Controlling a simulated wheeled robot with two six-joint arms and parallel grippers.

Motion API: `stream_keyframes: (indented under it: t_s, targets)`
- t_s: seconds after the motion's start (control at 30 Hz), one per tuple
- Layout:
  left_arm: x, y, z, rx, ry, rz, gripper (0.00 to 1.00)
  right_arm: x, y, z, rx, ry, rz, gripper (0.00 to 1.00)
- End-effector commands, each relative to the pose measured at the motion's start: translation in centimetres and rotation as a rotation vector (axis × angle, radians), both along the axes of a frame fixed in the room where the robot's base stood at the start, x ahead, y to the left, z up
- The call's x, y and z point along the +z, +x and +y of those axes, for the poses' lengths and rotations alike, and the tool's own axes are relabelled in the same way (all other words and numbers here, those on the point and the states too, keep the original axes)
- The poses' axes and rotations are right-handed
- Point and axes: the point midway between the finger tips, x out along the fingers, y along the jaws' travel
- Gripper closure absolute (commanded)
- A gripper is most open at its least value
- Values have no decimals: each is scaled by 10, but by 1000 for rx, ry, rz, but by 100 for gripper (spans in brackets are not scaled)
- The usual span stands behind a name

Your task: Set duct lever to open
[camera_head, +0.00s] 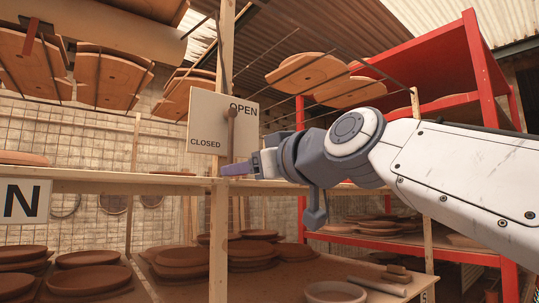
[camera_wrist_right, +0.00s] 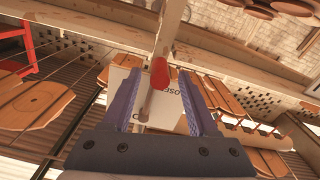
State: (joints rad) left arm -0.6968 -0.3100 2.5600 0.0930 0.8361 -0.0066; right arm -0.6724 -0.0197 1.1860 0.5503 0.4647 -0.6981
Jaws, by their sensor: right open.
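The lever panel (camera_head: 208,125) is a pale board on a wooden post, with "OPEN" at the upper right and "CLOSED" at the lower left. The duct lever (camera_head: 231,130) hangs roughly straight down from a round pivot near the panel's right side. Its lower end is hidden behind my right gripper (camera_head: 237,169) in the head view. In the right wrist view the lever's red knob (camera_wrist_right: 159,72) shows between the two open, parallel fingers of my right gripper (camera_wrist_right: 160,88). I see gaps on both sides and cannot tell any contact. My left gripper is not in view.
A wooden shelf beam (camera_head: 100,182) runs just below my right gripper. A red rack (camera_head: 480,70) stands at the right. Hanging boards (camera_head: 310,75) are above, and round clay plates (camera_head: 180,257) fill the lower shelf. A sign with "N" (camera_head: 24,201) is at the left.

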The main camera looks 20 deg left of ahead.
Motion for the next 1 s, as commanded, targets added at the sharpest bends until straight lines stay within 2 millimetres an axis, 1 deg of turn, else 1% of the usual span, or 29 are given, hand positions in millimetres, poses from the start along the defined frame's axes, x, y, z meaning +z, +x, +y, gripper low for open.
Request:
stream_keyframes:
  t_s: [0.03, 0.1, 0.43, 0.47, 0.5, 0.57, 0.6, 1.0]
  targets:
    - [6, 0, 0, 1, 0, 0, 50, 2, 3, 5, 1, -1, 1, 41]
    - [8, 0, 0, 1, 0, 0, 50, 1, 6, 8, 1, -2, 1, 41]
    - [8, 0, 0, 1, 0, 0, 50, -1, 9, 11, -1, 0, 0, 41]
    - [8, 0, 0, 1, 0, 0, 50, -1, 9, 11, -1, 0, 0, 48]
    - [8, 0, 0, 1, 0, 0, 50, -1, 9, 11, -1, 0, 0, 64]
    - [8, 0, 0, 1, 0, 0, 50, -1, 9, 11, -1, 0, 0, 87]
    - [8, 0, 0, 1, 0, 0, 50, -1, 8, 11, -1, 0, 0, 100]
    - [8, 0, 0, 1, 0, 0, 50, 0, 8, 11, 0, 0, 0, 100]
